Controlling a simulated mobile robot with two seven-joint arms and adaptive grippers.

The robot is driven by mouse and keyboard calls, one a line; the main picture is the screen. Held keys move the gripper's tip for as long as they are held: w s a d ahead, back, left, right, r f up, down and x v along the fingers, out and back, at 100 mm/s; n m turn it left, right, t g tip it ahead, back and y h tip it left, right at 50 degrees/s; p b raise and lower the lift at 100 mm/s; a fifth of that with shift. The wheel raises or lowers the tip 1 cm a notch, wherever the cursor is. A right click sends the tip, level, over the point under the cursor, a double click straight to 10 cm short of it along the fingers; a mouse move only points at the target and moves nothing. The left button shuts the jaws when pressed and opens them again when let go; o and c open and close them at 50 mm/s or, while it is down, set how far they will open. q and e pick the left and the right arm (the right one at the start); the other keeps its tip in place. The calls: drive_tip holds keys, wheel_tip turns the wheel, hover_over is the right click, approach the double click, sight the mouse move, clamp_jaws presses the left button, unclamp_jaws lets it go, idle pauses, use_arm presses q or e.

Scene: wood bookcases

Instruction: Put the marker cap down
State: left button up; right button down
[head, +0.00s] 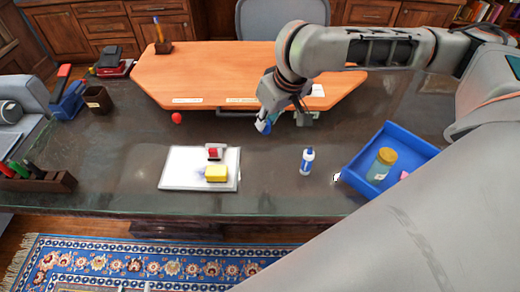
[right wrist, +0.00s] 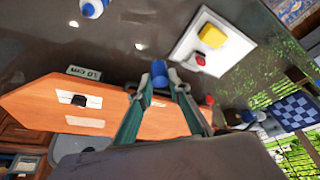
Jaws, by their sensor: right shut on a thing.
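My right gripper (head: 284,122) hangs over the dark desk, in front of the wooden board, at the end of the arm from the right. It is shut on a small blue cap, the marker cap (right wrist: 160,72), which sits between the fingertips in the right wrist view. A bit of blue also shows at the fingertips in the head view (head: 263,126). The cap appears to be held above the desk; the exact height is hard to tell. My left gripper is not in view.
A white board (head: 172,178) carries a yellow block (head: 216,173) and a red-and-white item (head: 214,152). A blue-capped white bottle (head: 307,161) stands near a blue tray (head: 350,173) holding a jar (head: 382,164). A red ball (head: 176,118) lies left. Bare desk separates board and bottle.

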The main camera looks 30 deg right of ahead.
wheel_tip(320, 180, up, 4)
drive_tip(key=w+d+n+p, duration=0.1)
drive_tip(key=w+d+p, duration=0.1)
drive_tip(key=p, duration=0.1)
drive_tip(key=shift+y, duration=0.3)
drive_tip(key=f+b, duration=0.1)
drive_tip(key=f, duration=0.9)
drive_tip(key=f+b, duration=0.1)
drive_tip(key=f, duration=0.4)
drive_tip(key=shift+w+d+f+b, duration=0.2)
drive_tip(key=shift+w+f+b, duration=0.05)
drive_tip(key=shift+f+b, duration=0.05)
wheel_tip(320, 180, down, 4)
drive_tip(key=shift+f+b, duration=0.1)
drive_tip(key=shift+b, duration=0.3)
drive_tip(key=shift+f, duration=0.25)
use_arm(q)
drive_tip(key=shift+w+d+r, duration=0.1)
drive_tip(key=shift+d+r, duration=0.05)
drive_tip(key=shift+r, duration=0.35)
drive_tip(key=shift+w+d+r, duration=0.1)
drive_tip(key=shift+d+r, duration=0.05)
drive_tip(key=shift+r, duration=0.3)
drive_tip(key=shift+r, duration=0.1)
